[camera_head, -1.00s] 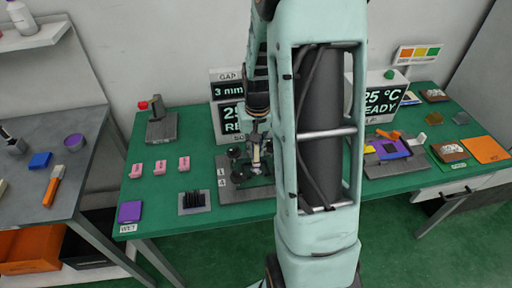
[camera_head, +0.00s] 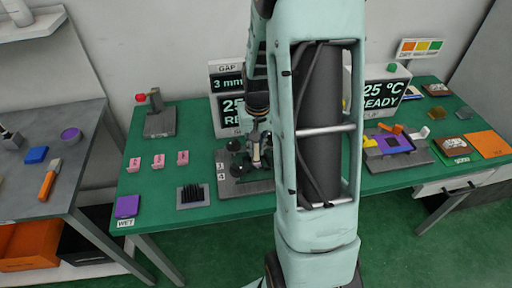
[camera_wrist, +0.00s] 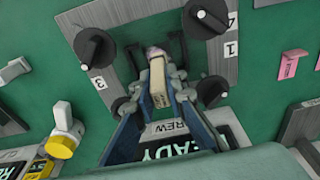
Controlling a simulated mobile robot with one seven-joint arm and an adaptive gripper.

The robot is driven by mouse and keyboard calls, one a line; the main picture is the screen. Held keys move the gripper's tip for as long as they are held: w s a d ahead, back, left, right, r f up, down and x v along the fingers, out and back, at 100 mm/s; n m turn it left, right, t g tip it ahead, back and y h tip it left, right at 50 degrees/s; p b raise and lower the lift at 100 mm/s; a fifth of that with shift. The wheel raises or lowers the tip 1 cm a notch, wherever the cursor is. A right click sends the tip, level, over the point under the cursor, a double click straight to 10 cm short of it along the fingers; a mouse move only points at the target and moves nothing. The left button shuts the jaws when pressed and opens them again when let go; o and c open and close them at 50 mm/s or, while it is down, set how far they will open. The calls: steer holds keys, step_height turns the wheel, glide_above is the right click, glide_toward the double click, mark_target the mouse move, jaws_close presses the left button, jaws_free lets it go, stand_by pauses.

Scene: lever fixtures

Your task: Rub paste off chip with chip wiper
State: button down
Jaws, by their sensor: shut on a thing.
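My gripper (camera_wrist: 155,75) is shut on a cream block with a pinkish end (camera_wrist: 158,80), which looks like the chip wiper. In the head view my gripper (camera_head: 258,155) is low over the grey fixture plate (camera_head: 231,187), partly behind my arm. In the wrist view the plate (camera_wrist: 98,80) has black knobs at its corners and number labels, and the wiper's pinkish end lies between the knobs. I cannot make out the chip or any paste, and contact under the wiper cannot be told.
Display boxes (camera_head: 226,88) stand behind the fixture. Several pink blocks (camera_head: 158,161), a black-bristled block (camera_head: 192,195) and a purple pad (camera_head: 127,206) lie to the left. A second fixture with a purple frame (camera_head: 391,144) is at the right. A red-knobbed stand (camera_head: 158,122) is at the back left.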

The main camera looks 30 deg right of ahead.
steer(key=shift+f, duration=0.35)
stand_by(0.3)
steer(key=shift+d+r, duration=0.15)
steer(key=shift+d, duration=0.7)
steer(key=shift+w+a+b, duration=0.2)
steer(key=shift+a+b, duration=0.05)
steer(key=shift+a, duration=0.55)
steer(key=shift+w+a+b, duration=0.15)
steer(key=shift+a+b, duration=0.05)
steer(key=shift+a, duration=0.55)
steer(key=shift+d, duration=0.1)
steer(key=shift+s+d, duration=0.1)
steer(key=shift+s+d, duration=0.35)
steer(key=shift+d, duration=0.25)
steer(key=shift+s+d, duration=0.35)
steer(key=shift+d, duration=0.2)
steer(key=shift+a, duration=0.1)
